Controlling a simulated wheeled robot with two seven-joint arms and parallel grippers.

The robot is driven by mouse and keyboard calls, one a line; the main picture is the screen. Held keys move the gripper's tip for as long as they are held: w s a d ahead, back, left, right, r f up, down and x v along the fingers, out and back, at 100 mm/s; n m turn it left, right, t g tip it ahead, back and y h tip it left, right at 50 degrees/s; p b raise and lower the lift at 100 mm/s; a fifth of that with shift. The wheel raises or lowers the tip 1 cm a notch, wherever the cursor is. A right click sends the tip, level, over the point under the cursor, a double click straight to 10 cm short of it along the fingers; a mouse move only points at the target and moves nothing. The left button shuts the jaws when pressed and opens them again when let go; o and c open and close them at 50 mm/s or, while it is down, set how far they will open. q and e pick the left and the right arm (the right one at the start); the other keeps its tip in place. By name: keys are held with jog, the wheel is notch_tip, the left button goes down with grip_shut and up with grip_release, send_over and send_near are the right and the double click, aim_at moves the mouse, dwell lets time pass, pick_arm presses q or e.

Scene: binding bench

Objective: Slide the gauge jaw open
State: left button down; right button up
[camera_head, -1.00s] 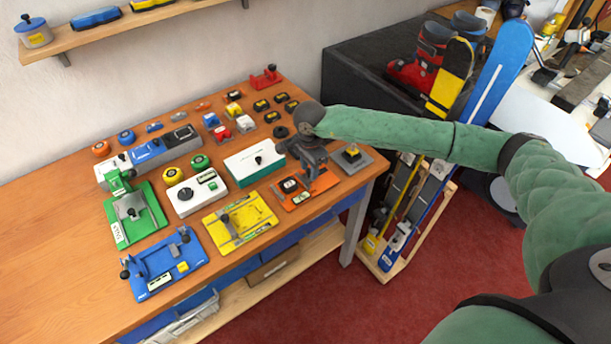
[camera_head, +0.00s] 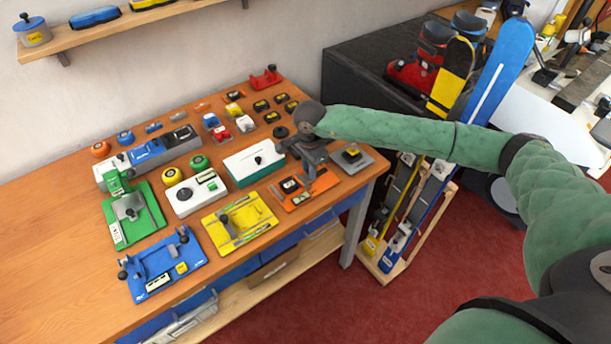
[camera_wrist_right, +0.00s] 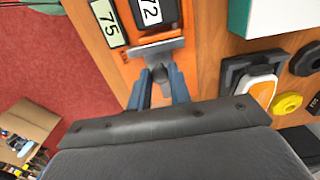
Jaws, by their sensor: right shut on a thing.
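The orange gauge (camera_head: 322,183) lies at the right end of the bench, and its orange base (camera_wrist_right: 126,65) fills the top middle of the right wrist view. It carries a pale plate reading 75 (camera_wrist_right: 107,24) and a dark block with a white label reading 72 (camera_wrist_right: 151,12). A grey metal jaw (camera_wrist_right: 146,50) crosses the base beside them. My right gripper (camera_head: 311,172) is over the gauge. In the wrist view its blue fingers (camera_wrist_right: 160,78) are shut on a small dark knob by the jaw; the fingers partly hide it. My left gripper is out of view.
A yellow fixture (camera_head: 240,222), a blue one (camera_head: 163,266) and a green one (camera_head: 133,217) lie to the left. A white box with a green base (camera_head: 254,163) stands just behind the gauge, and a grey pad (camera_head: 351,159) lies to its right. The bench's left end is clear.

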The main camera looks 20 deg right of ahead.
jog(key=shift+d, duration=0.1)
jog(key=shift+w+d+f+b, duration=0.1)
jog(key=shift+w+d+b, duration=0.2)
jog(key=shift+d+b, duration=0.4)
jog(key=shift+w+d+b, duration=0.3)
jog(key=shift+d+b, duration=0.2)
jog(key=shift+d, duration=0.4)
jog(key=o, duration=0.4)
jog(key=shift+o, duration=0.2)
jog(key=shift+r, duration=0.2)
